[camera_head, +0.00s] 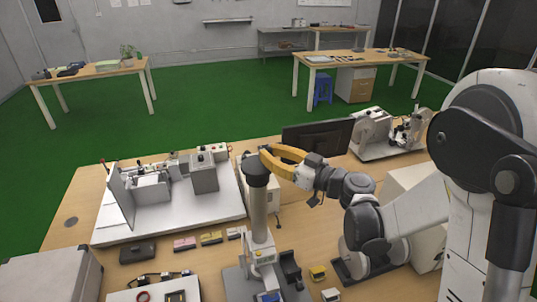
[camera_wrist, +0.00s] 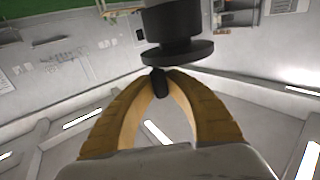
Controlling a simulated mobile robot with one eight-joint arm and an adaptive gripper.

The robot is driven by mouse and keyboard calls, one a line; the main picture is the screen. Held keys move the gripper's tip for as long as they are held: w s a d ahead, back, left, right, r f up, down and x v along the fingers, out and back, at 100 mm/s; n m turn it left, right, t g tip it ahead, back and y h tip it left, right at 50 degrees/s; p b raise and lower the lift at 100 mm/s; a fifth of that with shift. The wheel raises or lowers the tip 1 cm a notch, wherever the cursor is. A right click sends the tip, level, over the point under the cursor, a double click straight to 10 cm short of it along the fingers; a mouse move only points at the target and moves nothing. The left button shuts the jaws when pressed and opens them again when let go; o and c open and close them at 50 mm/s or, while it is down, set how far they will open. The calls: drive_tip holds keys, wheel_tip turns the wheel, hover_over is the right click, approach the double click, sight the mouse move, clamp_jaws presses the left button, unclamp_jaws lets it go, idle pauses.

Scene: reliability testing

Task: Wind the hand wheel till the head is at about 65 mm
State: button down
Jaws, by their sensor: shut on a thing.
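The test stand is a pale upright column (camera_head: 259,212) on a grey base at the front middle of the table. Its black hand wheel (camera_head: 257,180) is at the column's top; in the wrist view it is a dark disc (camera_wrist: 180,54). My gripper (camera_head: 265,151) has yellow fingers and reaches in from the right at the top of the stand. In the wrist view its fingertips (camera_wrist: 160,78) are shut on the wheel's short black handle (camera_wrist: 160,86). The head (camera_head: 262,254) is low on the column. Its height in millimetres cannot be read.
A white board with a grey machine (camera_head: 203,172) lies to the left. A dark monitor (camera_head: 317,135) stands behind my gripper. Small coloured blocks (camera_head: 211,238) and a black case (camera_head: 138,251) lie left of the stand.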

sight(266, 169)
drive_tip(key=m+t+h+b, duration=0.1)
drive_tip(key=m+h, duration=0.1)
drive_tip(key=s+m+t+h+b, duration=0.1)
drive_tip(key=m+t+h, duration=0.1)
drive_tip(key=s+m+t+h+b, duration=0.1)
drive_tip(key=t+h, duration=0.1)
drive_tip(key=h, duration=0.1)
drive_tip(key=shift+a+f+m, duration=0.15)
drive_tip(key=shift+m, duration=0.25)
drive_tip(key=m+h, duration=0.1)
drive_tip(key=h, duration=0.1)
drive_tip(key=m+t+h+b, duration=0.1)
drive_tip(key=m+h, duration=0.1)
drive_tip(key=s+m+h+b, duration=0.1)
drive_tip(key=h, duration=0.2)
drive_tip(key=shift+a+t, duration=0.25)
drive_tip(key=shift+t, duration=0.05)
drive_tip(key=shift+s+a+m+h+b, duration=0.15)
drive_tip(key=shift+m+h+b, duration=0.5)
drive_tip(key=shift+m+h, duration=1)
drive_tip(key=shift+s+h, duration=0.1)
drive_tip(key=shift+h, duration=0.45)
drive_tip(key=c, duration=1.4)
unclamp_jaws()
drive_tip(key=shift+o, duration=0.2)
